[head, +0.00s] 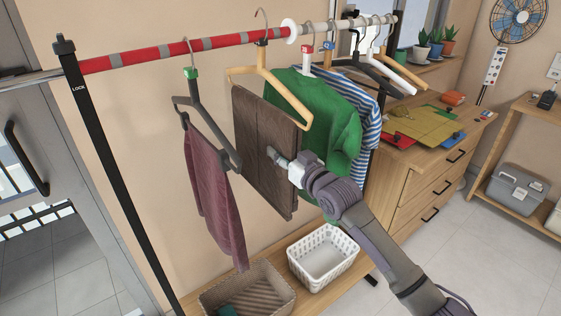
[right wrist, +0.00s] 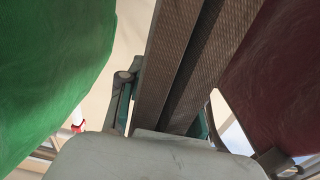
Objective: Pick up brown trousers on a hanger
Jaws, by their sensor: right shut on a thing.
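The brown trousers (head: 262,130) hang folded over a light wooden hanger (head: 268,75) in the head view. The hanger's hook (head: 261,13) stands clearly above the red rail (head: 150,56); I cannot tell whether it is clear of the rail. My right gripper (head: 275,156) reaches in from the right and is shut on the trousers' right edge. In the right wrist view the brown fabric (right wrist: 178,65) runs between the two fingers (right wrist: 166,118). The fingertips are partly hidden by the cloth. My left gripper is in neither view.
A maroon garment (head: 210,190) on a grey hanger hangs close on the left. A green shirt (head: 318,115) and striped shirt (head: 368,120) hang on the right. A white basket (head: 323,277) and brown basket (head: 268,290) stand below. A wooden dresser (head: 420,195) stands behind on the right.

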